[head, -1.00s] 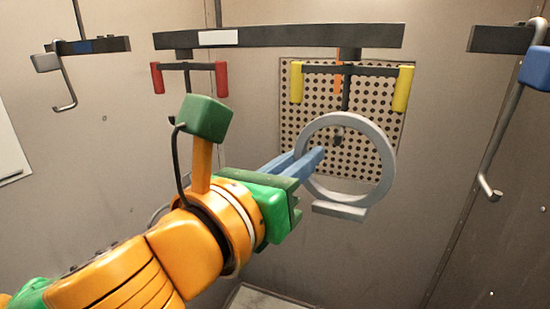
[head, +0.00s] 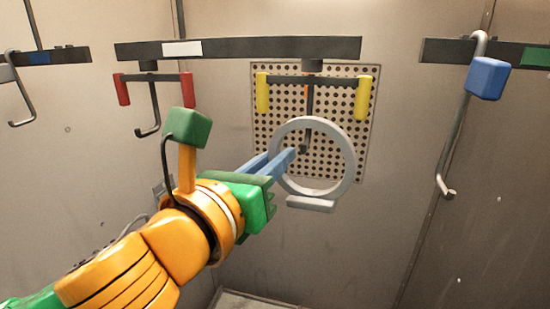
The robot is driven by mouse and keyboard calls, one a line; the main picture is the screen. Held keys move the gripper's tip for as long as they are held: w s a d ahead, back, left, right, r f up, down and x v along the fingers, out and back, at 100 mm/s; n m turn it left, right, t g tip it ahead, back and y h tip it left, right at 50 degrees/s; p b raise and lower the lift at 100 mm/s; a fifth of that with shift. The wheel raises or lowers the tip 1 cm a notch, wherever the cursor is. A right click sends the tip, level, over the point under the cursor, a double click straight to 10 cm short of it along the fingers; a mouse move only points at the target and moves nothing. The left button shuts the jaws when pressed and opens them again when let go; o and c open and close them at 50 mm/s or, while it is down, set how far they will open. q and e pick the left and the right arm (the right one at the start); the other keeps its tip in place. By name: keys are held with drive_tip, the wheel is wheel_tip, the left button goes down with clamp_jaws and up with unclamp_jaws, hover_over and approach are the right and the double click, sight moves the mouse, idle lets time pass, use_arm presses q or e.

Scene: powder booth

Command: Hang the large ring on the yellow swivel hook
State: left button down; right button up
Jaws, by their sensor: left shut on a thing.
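The large ring (head: 350,157) is grey, with a small flat block at its bottom. It hangs upright in the air, facing me. My left gripper (head: 281,161) has blue fingers and is shut on the ring's left side. The yellow swivel hook (head: 309,103) hangs from the dark overhead bar, with a dark crossbar and yellow grips at both ends. Its stem passes behind the ring's upper rim in the picture, and its lower end shows through the opening. I cannot tell the depth gap between them. My right gripper is not in view.
A red-handled swivel hook (head: 152,98) hangs left of the yellow one from the same overhead bar (head: 240,49). A hook with a blue cube (head: 487,78) hangs at right, another hook (head: 20,95) at far left. A perforated panel (head: 345,130) is on the back wall.

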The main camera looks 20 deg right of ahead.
use_arm(q)
drive_tip(key=shift+f, duration=0.1)
drive_tip(key=shift+f+b, duration=0.55)
drive_tip(key=shift+f, duration=0.1)
drive_tip(key=c, duration=0.8)
unclamp_jaws()
